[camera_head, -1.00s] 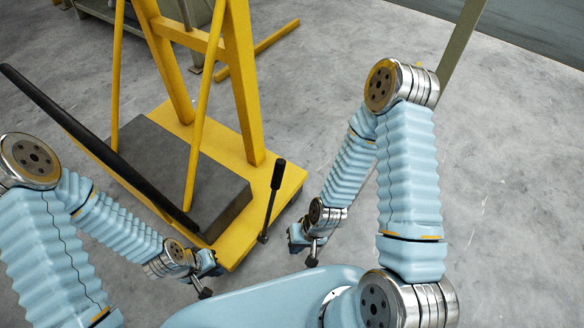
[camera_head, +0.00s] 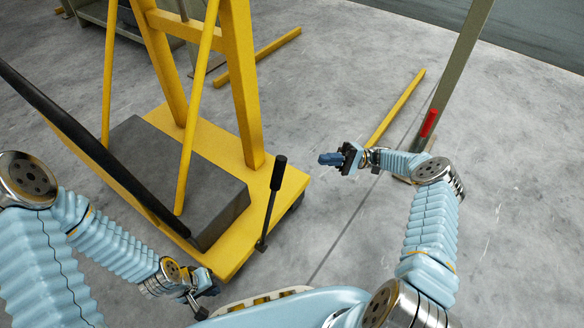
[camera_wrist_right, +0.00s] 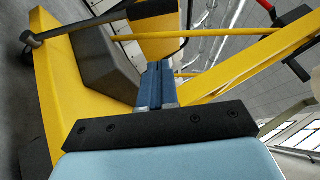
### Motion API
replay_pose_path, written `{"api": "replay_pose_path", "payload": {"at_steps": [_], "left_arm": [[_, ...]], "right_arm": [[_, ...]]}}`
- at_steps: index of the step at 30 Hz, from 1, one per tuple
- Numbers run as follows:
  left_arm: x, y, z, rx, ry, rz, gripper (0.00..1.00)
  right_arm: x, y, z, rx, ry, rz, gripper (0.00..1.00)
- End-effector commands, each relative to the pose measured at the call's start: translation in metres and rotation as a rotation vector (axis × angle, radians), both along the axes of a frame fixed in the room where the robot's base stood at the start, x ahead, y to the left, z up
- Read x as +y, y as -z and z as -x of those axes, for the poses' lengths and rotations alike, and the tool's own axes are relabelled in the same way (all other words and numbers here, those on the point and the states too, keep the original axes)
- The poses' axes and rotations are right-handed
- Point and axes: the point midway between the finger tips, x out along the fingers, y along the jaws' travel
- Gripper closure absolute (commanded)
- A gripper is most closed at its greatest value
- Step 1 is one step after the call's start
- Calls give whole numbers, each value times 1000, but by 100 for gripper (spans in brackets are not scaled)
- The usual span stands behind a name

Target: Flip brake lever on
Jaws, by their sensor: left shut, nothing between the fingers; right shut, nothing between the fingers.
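The brake lever (camera_head: 271,202) is a thin black rod with a thick black grip, rising from the front right edge of the yellow base (camera_head: 283,186) and leaning slightly right at its top. It also shows at the upper left of the right wrist view (camera_wrist_right: 62,33). My right gripper (camera_head: 322,159) is to the right of the lever's top, apart from it, pointing left with its blue fingers shut and empty. Its fingers also show in the right wrist view (camera_wrist_right: 157,85). My left gripper (camera_head: 203,312) is shut, low in front of the base, left of the lever.
A dark grey block (camera_head: 215,197) sits on the base below the yellow frame (camera_head: 240,90). A long black bar (camera_head: 90,142) slants across the left. A greenish post with a red patch (camera_head: 429,122) stands behind my right arm. Yellow bars (camera_head: 397,107) lie on the floor.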

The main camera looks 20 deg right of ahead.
Motion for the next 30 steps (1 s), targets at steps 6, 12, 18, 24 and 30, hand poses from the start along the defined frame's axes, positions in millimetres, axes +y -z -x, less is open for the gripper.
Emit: {"api": "replay_pose_path", "payload": {"at_steps": [6,12,18,24,30], "left_arm": [[0,0,0,0,0,0,100],[0,-6,0,-1,0,-1,100],[1,-15,0,-3,-2,-4,100],[2,-21,-1,-5,-3,-5,100],[3,-28,-1,-6,-5,-7,100]], "right_arm": [[1,0,0,2,-2,3,100],[16,-7,1,3,-5,2,100],[54,-20,4,4,-9,3,100],[94,-32,5,4,-6,3,100],[112,-43,25,4,-4,5,100]]}}
